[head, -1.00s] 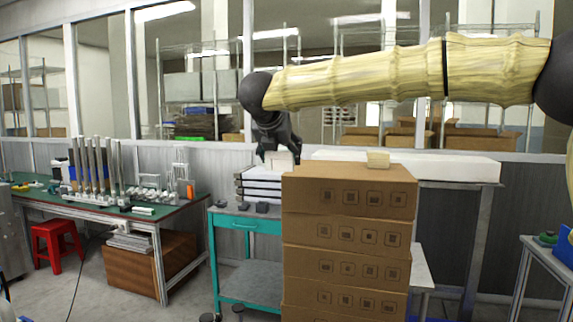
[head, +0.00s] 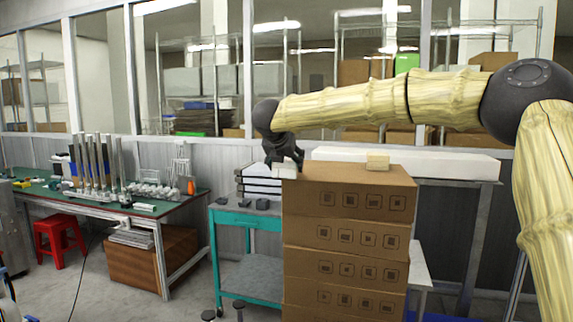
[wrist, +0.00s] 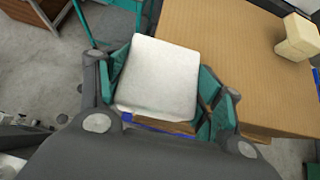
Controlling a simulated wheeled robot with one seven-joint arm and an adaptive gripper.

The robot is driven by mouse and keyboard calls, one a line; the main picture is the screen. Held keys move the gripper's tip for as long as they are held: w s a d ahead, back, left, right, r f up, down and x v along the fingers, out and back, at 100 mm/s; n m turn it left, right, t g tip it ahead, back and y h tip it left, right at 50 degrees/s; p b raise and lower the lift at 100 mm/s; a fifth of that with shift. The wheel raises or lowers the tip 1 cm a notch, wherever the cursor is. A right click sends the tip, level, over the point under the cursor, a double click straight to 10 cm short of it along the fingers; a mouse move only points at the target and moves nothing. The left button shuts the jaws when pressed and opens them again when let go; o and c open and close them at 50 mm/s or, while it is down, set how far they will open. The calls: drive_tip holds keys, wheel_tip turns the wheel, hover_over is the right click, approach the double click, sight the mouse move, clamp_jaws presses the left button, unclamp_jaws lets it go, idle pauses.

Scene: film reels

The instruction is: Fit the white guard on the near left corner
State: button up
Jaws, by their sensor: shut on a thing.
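The white guard (head: 285,171) is a small pale block with a flat, square top, seen from above in the wrist view (wrist: 158,77). My gripper (head: 284,160) points down and is shut on it; in the wrist view its teal-padded fingers (wrist: 165,88) lie on either side of it. The guard is at the left end of the near top edge of the carton stack (head: 350,200), at its near left corner. In the wrist view it overlaps the carton's corner (wrist: 225,45). I cannot tell whether it is seated on the corner or just above it.
A cream block (head: 378,161) lies on the carton top, to the right; it also shows in the wrist view (wrist: 298,37). A teal cart (head: 245,218) stands left of the stack. A long white slab (head: 450,165) lies behind. The carton top between is clear.

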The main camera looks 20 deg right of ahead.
drive_tip(key=shift+f, duration=0.55)
drive_tip(key=shift+f, duration=0.1)
drive_tip(key=shift+f, duration=0.3)
drive_tip(key=shift+s+f+b, duration=0.15)
drive_tip(key=shift+f+b, duration=0.15)
drive_tip(key=shift+b, duration=0.15)
drive_tip(key=o, duration=1.1)
drive_tip(key=shift+f, duration=0.15)
drive_tip(key=shift+r+p, duration=0.35)
drive_tip(key=shift+r, duration=0.2)
drive_tip(key=b+v, duration=0.2)
drive_tip(key=v, duration=1)
drive_tip(key=shift+r, duration=0.25)
